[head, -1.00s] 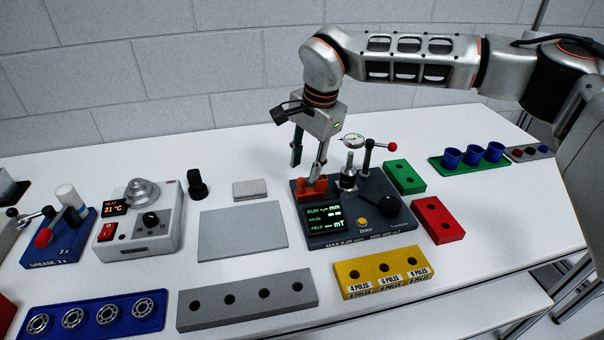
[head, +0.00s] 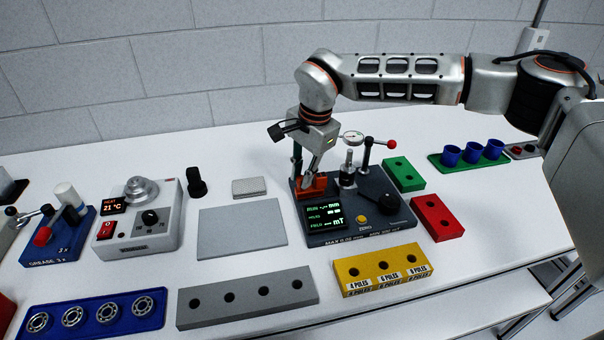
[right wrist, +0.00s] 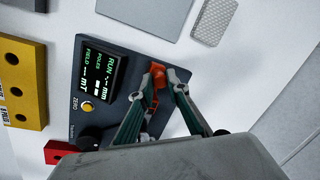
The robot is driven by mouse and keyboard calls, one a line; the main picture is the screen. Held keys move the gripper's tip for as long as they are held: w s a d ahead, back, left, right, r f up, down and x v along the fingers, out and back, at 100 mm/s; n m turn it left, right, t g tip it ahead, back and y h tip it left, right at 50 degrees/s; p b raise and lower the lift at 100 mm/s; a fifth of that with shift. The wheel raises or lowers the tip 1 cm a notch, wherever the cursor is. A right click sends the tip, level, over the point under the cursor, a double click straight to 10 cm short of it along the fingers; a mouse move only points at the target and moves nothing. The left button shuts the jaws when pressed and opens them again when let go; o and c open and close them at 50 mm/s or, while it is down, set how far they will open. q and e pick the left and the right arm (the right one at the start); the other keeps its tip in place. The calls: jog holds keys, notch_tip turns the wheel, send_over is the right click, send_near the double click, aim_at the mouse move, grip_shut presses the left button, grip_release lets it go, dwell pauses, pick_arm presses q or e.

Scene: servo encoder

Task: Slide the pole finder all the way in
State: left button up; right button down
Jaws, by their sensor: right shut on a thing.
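The pole finder, which I take to be the orange block (head: 313,192), is on the back left of the dark measuring station (head: 345,237), behind its display. It also shows in the right wrist view (right wrist: 157,72). My right gripper (head: 309,176) points down at it, with the fingers on either side and shut on it. In the right wrist view the fingertips (right wrist: 160,92) partly cover the block. The display (head: 325,216) shows RUN, POLES and FIELD lines, with dashes for readings. My left gripper is not in view.
A post (head: 347,170) with a dial gauge (head: 352,136) and a red-tipped lever (head: 380,144) stand close right of the gripper. Green (head: 404,174), red (head: 437,219) and yellow (head: 383,272) blocks lie around the station. A flat grey plate (head: 242,229) lies to its left.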

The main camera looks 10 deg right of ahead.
aim_at(316, 176)
jog(key=d+p, duration=0.1)
jog(key=d, duration=0.2)
jog(key=shift+d+r, duration=0.2)
jog(key=shift+d+f, duration=0.1)
jog(key=shift+w, duration=0.1)
jog(key=c, duration=2.1)
grip_release()
jog(key=shift+o, duration=0.9)
jog(key=shift+d, duration=0.1)
